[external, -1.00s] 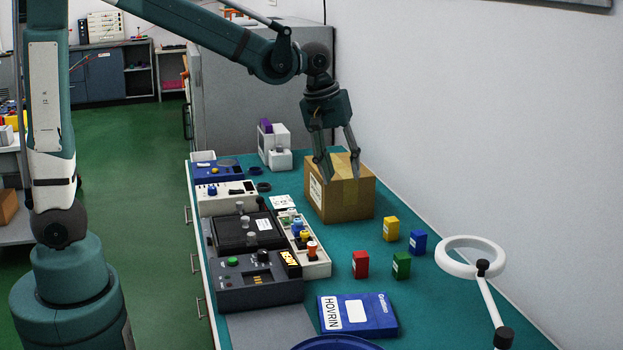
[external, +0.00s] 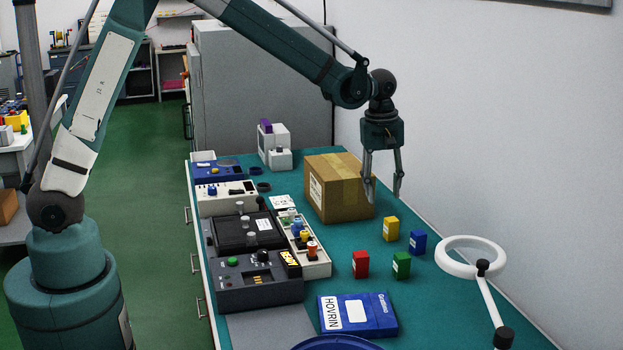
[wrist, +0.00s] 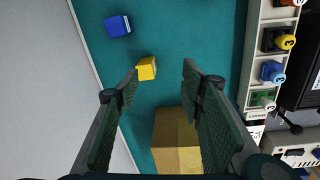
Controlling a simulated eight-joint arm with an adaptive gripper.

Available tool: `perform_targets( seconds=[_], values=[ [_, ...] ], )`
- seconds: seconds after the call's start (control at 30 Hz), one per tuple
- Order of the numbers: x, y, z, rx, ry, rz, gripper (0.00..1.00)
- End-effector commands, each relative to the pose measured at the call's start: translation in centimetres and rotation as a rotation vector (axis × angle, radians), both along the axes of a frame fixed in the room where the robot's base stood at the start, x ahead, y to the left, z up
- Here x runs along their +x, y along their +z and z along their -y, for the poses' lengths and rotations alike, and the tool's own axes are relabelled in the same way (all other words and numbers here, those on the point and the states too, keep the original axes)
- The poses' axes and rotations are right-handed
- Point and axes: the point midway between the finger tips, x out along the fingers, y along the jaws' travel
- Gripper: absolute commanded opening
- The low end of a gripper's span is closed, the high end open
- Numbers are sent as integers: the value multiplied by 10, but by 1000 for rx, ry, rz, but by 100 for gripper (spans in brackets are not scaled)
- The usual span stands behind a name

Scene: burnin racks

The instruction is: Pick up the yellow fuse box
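The yellow fuse box (external: 391,229) stands upright on the teal bench, in front of and to the right of the cardboard box (external: 325,190). My gripper (external: 384,198) is open and empty, pointing down above the bench, higher than the yellow fuse box. In the wrist view the yellow fuse box (wrist: 147,68) shows just beyond the left finger, between the lines of the two fingers. My gripper (wrist: 160,82) shows its fingers wide apart there, touching nothing.
A blue box (external: 418,242), a green box (external: 401,265) and a red box (external: 360,264) stand close by. The white ring lamp (external: 470,257) is at the right. Equipment panels line the left, with a blue HOVRIN case (external: 357,315) in front. The wall bounds the right.

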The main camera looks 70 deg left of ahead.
Motion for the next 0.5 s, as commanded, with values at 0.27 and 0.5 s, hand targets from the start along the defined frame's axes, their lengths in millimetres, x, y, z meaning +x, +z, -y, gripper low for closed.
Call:
perform_targets(
  seconds=[0.27,0.5],
  values=[
    [31,-36,-11,-11,123,-46,39],
    [44,-57,-17,-15,189,-72,39]
  ],
)
